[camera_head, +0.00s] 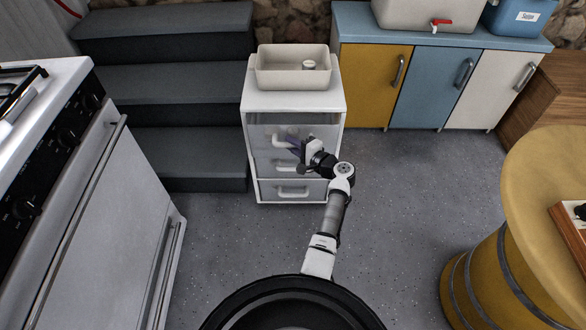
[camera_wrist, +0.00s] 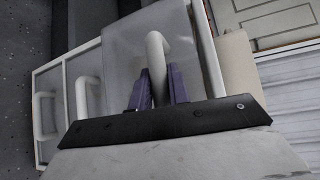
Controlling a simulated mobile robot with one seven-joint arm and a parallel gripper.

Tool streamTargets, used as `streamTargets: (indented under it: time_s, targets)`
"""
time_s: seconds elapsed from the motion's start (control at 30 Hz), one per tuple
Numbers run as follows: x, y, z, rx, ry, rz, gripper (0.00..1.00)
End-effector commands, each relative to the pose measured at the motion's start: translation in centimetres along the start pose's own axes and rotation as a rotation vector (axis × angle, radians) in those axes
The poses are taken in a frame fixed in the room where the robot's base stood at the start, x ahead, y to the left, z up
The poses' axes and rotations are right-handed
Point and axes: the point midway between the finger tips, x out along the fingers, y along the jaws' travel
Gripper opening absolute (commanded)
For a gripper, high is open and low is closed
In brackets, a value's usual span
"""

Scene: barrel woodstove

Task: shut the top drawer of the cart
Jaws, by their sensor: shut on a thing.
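The white cart (camera_head: 340,130) stands in the middle of the head view, with three grey-fronted drawers, each with a white handle. My gripper (camera_head: 295,146) is at the top drawer (camera_head: 262,131), partly covering its front. In the wrist view, the purple fingers of my gripper (camera_wrist: 158,77) are on either side of the top drawer's handle (camera_wrist: 156,48) and shut on it. The top drawer's front (camera_wrist: 125,48) appears to stand forward of the fronts below. How far out it is cannot be told exactly.
A beige tray (camera_head: 290,80) holding a small light object sits on the cart. Dark steps (camera_head: 185,95) and a stove (camera_head: 95,210) are at left. Cabinets (camera_head: 430,85) stand behind at right, and a yellow barrel table (camera_head: 540,200) is at right. The floor around the cart's front is clear.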

Motion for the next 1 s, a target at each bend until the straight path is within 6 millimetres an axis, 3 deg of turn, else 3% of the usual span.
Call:
streamTargets:
  time_s: [0.2,0.5,0.53,0.67,1.0]
  targets:
    - [2.4,-0.3,-2.5,-0.002,0.002,-0.003,0.00]
    - [3.0,-0.9,-3.2,0.001,0.003,0.000,0.00]
    - [3.0,-0.9,-3.2,0.001,0.003,0.000,0.21]
    - [3.0,-0.9,-3.2,0.001,0.003,0.000,0.38]
    - [2.8,-0.8,-3.1,0.001,0.002,0.000,0.40]
